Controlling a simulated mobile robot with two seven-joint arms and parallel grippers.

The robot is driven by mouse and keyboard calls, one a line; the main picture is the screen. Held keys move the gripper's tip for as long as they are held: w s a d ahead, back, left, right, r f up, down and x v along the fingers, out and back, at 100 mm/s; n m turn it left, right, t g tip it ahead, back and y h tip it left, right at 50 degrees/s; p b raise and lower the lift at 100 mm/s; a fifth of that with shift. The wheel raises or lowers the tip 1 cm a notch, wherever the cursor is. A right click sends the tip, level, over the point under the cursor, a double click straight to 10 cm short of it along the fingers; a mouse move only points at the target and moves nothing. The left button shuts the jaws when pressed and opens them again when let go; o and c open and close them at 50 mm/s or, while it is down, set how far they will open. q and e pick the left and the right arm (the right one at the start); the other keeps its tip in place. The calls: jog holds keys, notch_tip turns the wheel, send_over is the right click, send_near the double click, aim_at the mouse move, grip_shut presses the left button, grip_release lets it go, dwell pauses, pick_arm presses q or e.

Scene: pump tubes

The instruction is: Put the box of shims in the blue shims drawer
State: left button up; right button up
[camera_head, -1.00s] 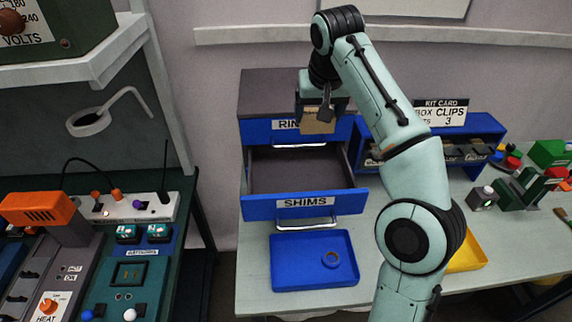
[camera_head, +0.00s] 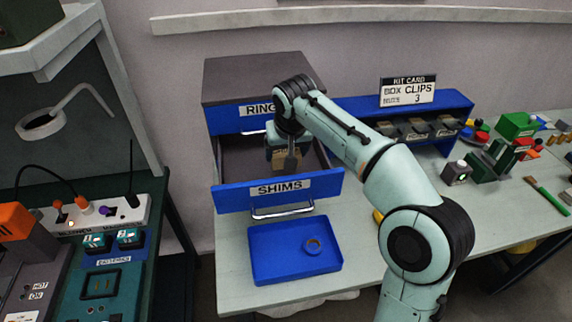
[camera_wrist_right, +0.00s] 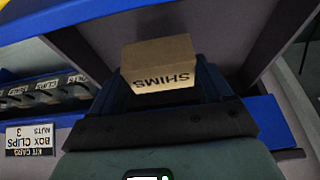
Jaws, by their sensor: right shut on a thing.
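The box of shims is a small tan carton (camera_wrist_right: 158,65) with "SHIMS" printed on its face, seen in the right wrist view. My right gripper (camera_head: 288,160) is shut on the box (camera_head: 287,161), which is partly hidden by the gripper in the head view. The gripper holds the box inside the opening of the pulled-out blue shims drawer (camera_head: 235,197). I cannot tell whether the box touches the drawer floor. The drawer's front carries a "SHIMS" label and a metal handle. My left gripper is not in view.
The blue rings drawer (camera_head: 228,118) sits shut just above the open one. A blue bin rack (camera_head: 462,103) with a kit card (camera_head: 408,90) stands to the right.

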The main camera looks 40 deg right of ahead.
notch_tip(320, 180, down, 4)
jog(key=shift+s+b, duration=0.15)
jog(key=shift+b, duration=0.3)
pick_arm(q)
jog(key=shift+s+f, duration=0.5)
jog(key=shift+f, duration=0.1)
pick_arm(e)
jog(key=shift+r, duration=0.1)
jog(key=shift+f, duration=0.3)
jog(key=o, duration=1)
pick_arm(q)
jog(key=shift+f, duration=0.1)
pick_arm(e)
jog(key=shift+r, duration=0.1)
jog(key=shift+r, duration=0.1)
